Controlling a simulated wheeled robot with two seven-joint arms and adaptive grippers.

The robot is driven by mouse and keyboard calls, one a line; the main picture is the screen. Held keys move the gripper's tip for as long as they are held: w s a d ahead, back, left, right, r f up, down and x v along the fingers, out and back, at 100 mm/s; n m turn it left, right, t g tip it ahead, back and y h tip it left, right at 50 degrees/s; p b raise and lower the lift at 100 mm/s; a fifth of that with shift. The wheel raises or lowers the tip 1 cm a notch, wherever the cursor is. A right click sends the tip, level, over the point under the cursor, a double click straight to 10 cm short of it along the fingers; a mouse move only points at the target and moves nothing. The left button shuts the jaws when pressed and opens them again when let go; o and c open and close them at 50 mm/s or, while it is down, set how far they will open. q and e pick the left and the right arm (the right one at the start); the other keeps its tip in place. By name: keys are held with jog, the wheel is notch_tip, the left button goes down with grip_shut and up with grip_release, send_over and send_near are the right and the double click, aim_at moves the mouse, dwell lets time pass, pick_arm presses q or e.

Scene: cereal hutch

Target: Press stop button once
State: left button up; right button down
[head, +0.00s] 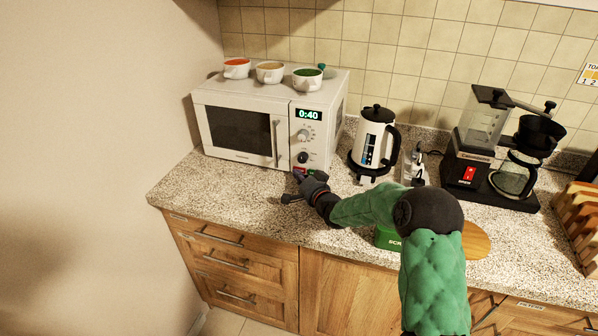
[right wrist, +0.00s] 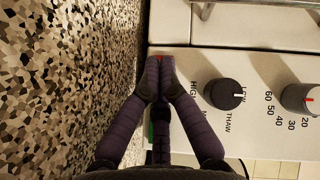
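The white microwave (head: 237,127) stands on the counter at the back left, door shut, its display (head: 308,115) reading 0:40. The red stop button (head: 299,169) is low on its control panel, left of a green button (head: 318,173). My right gripper (head: 299,179) is in front of the lower panel, at the red button. In the right wrist view, the fingertips (right wrist: 159,63) meet with nothing seen between them, and a bit of red shows at their ends. They mostly hide the button; I cannot tell if they touch it. My left gripper is not in view.
Several bowls, including an orange-filled one (head: 236,67), stand on the microwave. A white kettle (head: 374,137) and a coffee maker (head: 487,150) stand to the right. A green box (head: 386,239) is partly hidden behind my right arm. The counter's front left (head: 215,190) is clear.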

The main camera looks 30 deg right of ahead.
jog(key=shift+w+d, duration=0.1)
jog(key=shift+d, duration=0.05)
dwell(0.5)
jog(key=shift+s+a, duration=0.55)
jog(key=shift+a, duration=0.1)
jog(key=shift+a, duration=0.1)
jog(key=shift+s+a+b, duration=0.35)
jog(key=shift+s+a, duration=1.3)
jog(key=shift+a, duration=0.15)
